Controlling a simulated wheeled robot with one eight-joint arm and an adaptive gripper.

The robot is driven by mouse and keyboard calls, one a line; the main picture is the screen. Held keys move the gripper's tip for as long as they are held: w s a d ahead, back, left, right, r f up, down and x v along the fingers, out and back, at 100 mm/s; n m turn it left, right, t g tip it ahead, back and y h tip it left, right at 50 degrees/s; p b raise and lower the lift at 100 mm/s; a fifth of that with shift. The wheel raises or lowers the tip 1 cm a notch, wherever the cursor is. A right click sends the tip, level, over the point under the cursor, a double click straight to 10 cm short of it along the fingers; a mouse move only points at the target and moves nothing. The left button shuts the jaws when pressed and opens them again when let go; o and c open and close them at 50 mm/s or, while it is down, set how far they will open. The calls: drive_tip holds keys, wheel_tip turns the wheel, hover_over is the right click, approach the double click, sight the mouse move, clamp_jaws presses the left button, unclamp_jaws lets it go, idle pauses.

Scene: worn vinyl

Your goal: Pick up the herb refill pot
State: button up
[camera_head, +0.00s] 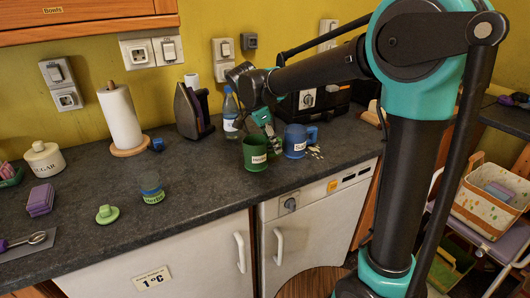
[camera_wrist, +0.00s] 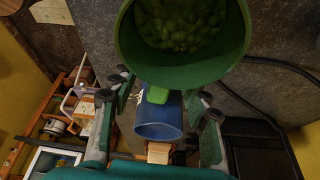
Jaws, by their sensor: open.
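A green pot (camera_head: 255,154) with a pale label stands near the counter's front edge; I take it for the herb refill pot, though its label is too small to read. In the wrist view the green pot (camera_wrist: 120,45) is open-topped and holds green leafy contents. Its green handle (camera_wrist: 158,95) points in between the fingers of my gripper (camera_wrist: 163,102). My gripper also shows in the head view (camera_head: 265,122), just behind the pot. It is open, its fingers on either side of the handle. Contact cannot be told.
A blue mug (camera_head: 295,143) stands close on the right; it also shows between my fingers in the wrist view (camera_wrist: 158,124). A bottle (camera_head: 230,112) and an iron (camera_head: 188,112) stand behind. A labelled jar (camera_head: 152,188) and green lid (camera_head: 107,214) lie left, with bare counter between.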

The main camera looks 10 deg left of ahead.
drive_tip(key=x, duration=0.5)
drive_tip(key=shift+w, duration=0.1)
clamp_jaws()
idle(0.4)
